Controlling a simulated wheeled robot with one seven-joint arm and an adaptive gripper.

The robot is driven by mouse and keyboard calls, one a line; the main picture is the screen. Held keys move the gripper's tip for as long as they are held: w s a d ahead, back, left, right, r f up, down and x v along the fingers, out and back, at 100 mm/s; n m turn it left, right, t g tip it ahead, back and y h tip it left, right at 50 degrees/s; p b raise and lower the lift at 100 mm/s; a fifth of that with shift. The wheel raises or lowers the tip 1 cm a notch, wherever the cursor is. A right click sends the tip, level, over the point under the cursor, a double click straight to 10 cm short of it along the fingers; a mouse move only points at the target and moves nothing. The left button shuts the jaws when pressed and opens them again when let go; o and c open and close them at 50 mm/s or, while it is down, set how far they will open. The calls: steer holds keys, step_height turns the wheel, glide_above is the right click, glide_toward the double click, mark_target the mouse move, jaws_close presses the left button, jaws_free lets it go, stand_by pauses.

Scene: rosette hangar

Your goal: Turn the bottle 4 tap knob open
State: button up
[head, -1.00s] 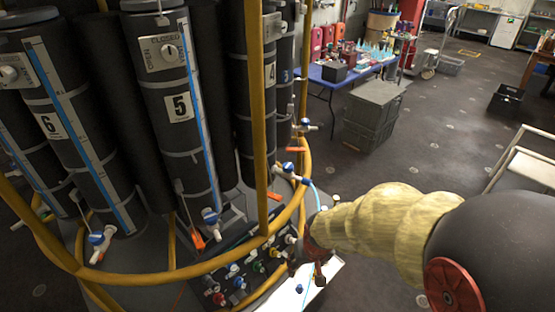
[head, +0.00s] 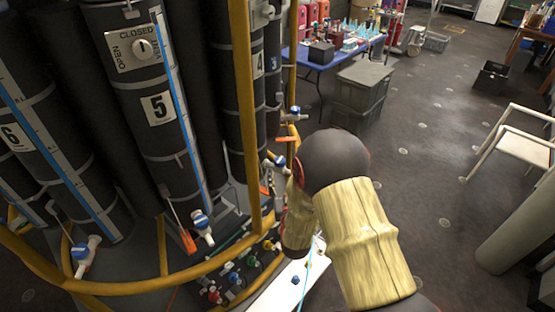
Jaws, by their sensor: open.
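Bottle 4 (head: 238,105) is a dark upright cylinder in the rosette, partly hidden by a yellow frame post; its number label (head: 259,64) shows beside the post. A tap with a blue knob (head: 280,161), which appears to be bottle 4's, sits low to the right of the post. I cannot tell which way its knob is turned. My arm, in a yellow sleeve with a dark joint, reaches up from the lower right and bends down just right of this tap. My gripper is hidden behind the arm, so its fingers do not show.
Bottle 5 (head: 170,125) and its blue-knobbed tap (head: 202,222) stand to the left. A yellow ring rail (head: 150,284) runs around the rosette. Another blue-knobbed tap (head: 294,110) is farther back. Grey crates (head: 361,90) stand behind; open floor (head: 430,190) lies right.

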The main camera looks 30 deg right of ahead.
mark_target(281, 164)
steer(key=shift+w+r, duration=0.1)
steer(key=shift+r, duration=0.35)
steer(key=shift+w+d, duration=0.15)
steer(key=shift+w, duration=0.15)
steer(key=x, duration=0.7)
steer(key=shift+r, duration=0.1)
steer(key=shift+c, duration=1)
steer(key=c, duration=1)
